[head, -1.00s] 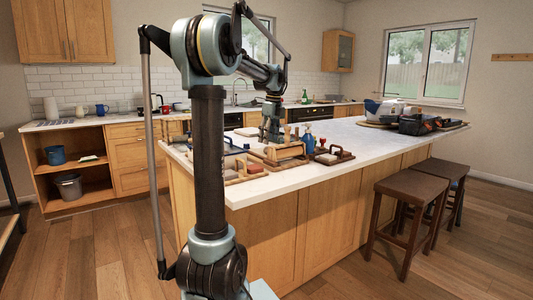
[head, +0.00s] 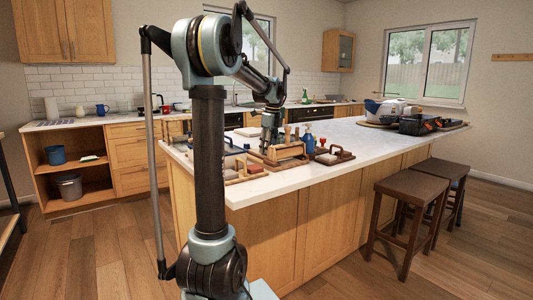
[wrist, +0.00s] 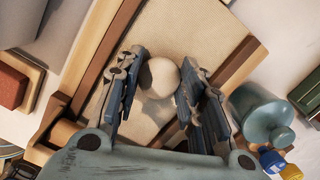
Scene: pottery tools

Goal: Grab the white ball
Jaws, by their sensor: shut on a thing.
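The white ball (wrist: 160,77) is a small pale sphere between the two fingers of my gripper (wrist: 163,62) in the wrist view. My gripper is shut on it, with one finger on each side. Below and around the ball is a beige panel in a brown wooden frame (wrist: 217,62). I cannot tell whether the ball touches the panel. In the head view my gripper (head: 270,142) is low over the wooden tools on the counter, and the ball cannot be made out there.
A blue-green bottle (wrist: 262,112) stands close to the right of the frame; it also shows in the head view (head: 308,140). A reddish block (wrist: 10,86) lies to the left. Several tools crowd this end of the white counter (head: 360,138); its middle is clear. Two stools (head: 410,190) stand beside it.

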